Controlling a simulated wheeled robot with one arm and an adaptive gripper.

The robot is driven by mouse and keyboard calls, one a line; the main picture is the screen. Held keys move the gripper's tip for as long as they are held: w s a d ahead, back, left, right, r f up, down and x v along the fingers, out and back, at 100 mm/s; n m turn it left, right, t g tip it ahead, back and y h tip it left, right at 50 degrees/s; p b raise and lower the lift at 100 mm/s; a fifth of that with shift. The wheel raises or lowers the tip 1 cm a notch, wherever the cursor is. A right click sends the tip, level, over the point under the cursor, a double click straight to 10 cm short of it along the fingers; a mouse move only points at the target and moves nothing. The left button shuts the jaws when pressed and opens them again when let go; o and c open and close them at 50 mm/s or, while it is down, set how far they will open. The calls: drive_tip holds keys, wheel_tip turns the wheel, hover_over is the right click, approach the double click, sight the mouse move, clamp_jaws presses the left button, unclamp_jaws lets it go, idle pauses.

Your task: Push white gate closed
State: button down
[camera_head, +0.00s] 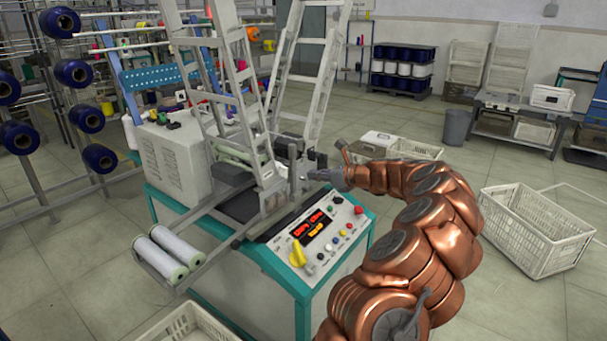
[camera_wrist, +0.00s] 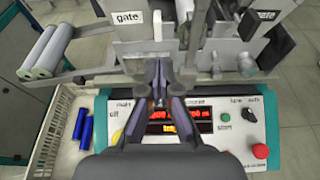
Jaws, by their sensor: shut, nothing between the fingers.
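In the wrist view a white plate labelled "gate" (camera_wrist: 130,22) stands upright at upper left, beyond my fingers. A second labelled white piece (camera_wrist: 266,20) is at upper right. In the head view, white ladder-like frames (camera_head: 239,84) rise from the winding machine, their lower ends at its middle; the labels cannot be read there. My gripper (camera_wrist: 160,66) is shut and empty, its fingertips close to the metal parts between the two labelled pieces. It also shows in the head view (camera_head: 312,174), by the machine's inner side. Whether the fingertips touch anything cannot be told.
The control panel (camera_head: 313,232) with red displays, a yellow switch and several knobs lies below my gripper. White rolls (camera_head: 162,254) lie on a rack at the machine's left. A white crate (camera_head: 537,232) stands on the floor at right. Blue bobbins (camera_wrist: 82,127) lie in a crate.

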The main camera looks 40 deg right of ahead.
drive_tip(key=v, duration=0.5)
drive_tip(key=shift+s+d+r, duration=0.1)
drive_tip(key=shift+s, duration=0.2)
idle(0.4)
